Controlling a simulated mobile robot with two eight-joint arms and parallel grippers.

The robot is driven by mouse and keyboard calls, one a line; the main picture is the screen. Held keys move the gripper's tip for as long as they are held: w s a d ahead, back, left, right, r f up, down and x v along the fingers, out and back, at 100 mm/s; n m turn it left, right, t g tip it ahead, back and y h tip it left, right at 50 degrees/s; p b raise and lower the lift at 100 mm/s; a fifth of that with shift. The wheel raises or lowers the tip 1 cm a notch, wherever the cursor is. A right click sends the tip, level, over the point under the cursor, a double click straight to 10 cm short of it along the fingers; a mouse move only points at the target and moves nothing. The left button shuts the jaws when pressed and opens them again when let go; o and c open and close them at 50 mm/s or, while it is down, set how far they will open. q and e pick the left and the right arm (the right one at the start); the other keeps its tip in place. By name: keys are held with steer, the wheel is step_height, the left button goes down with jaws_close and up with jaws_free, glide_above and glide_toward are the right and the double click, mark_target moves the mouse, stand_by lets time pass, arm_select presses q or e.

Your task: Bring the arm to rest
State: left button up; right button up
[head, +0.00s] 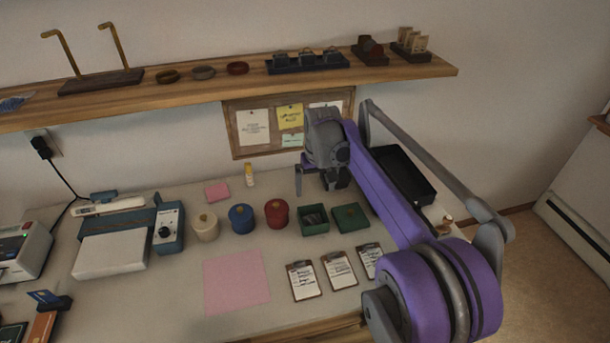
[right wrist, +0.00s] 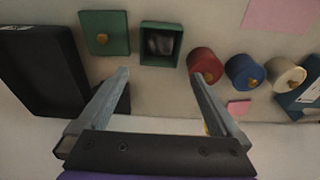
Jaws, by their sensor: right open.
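My right gripper (head: 320,186) is open and empty, held above the back of the worktop behind the green box. In the right wrist view its two fingers (right wrist: 158,75) stand wide apart with nothing between them. The open green box (head: 315,231) stands on the worktop with something grey inside; it also shows in the right wrist view (right wrist: 160,62). Its green lid (head: 350,217) with a tan knob lies beside it. My left gripper is not in view.
Red (head: 277,213), blue (head: 241,218) and cream (head: 205,227) round pots stand left of the box. A black tray (head: 402,172) lies beyond my right arm. Tagged clipboards (head: 304,280) and a pink sheet (head: 236,281) lie in front. A wooden shelf (head: 200,88) hangs above.

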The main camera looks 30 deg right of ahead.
steer(key=s+a+f+n+t+p, duration=0.1)
steer(key=s+a, duration=0.4)
steer(key=s, duration=0.4)
steer(key=s+a+f+n+t+p, duration=0.1)
steer(key=s+a, duration=0.3)
steer(key=s, duration=0.5)
steer(key=s+a+f+n+t+p, duration=0.1)
steer(key=s+a+f+p, duration=0.1)
steer(key=s+a, duration=0.3)
steer(key=s, duration=0.4)
steer(key=shift+a+t, duration=0.3)
steer(key=shift+r, duration=0.1)
